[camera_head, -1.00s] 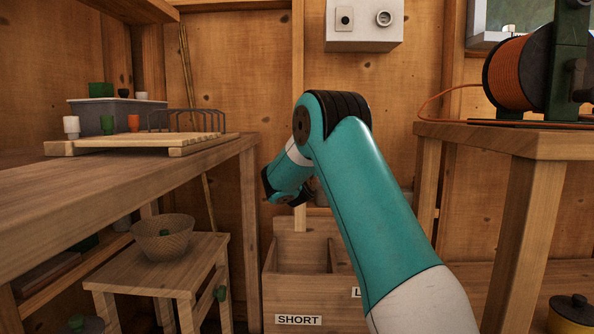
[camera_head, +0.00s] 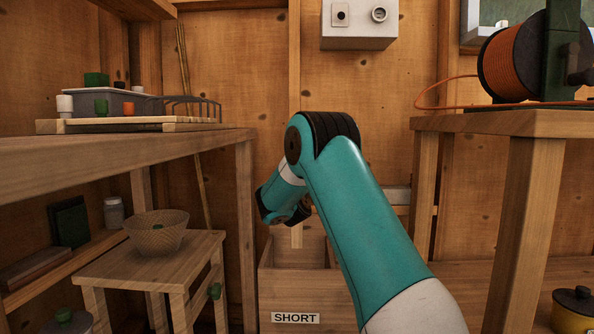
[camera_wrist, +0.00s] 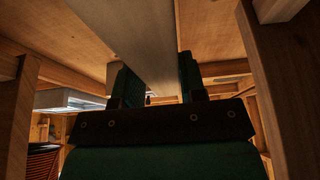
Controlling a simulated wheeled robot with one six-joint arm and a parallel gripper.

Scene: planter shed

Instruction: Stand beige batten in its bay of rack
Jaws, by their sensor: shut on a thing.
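The beige batten (camera_wrist: 145,40) runs between the two green fingers of my gripper (camera_wrist: 158,80) in the wrist view, and the gripper is shut on it. I cannot tell whether the batten's lower end is inside a bay.
A workbench (camera_head: 120,155) stands left, with a slatted board and cups on top. Below it a stool (camera_head: 150,262) carries a wicker basket (camera_head: 157,232). A right-hand table (camera_head: 510,125) holds an orange cable reel (camera_head: 520,62). A yellow pot (camera_head: 574,308) sits low at right.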

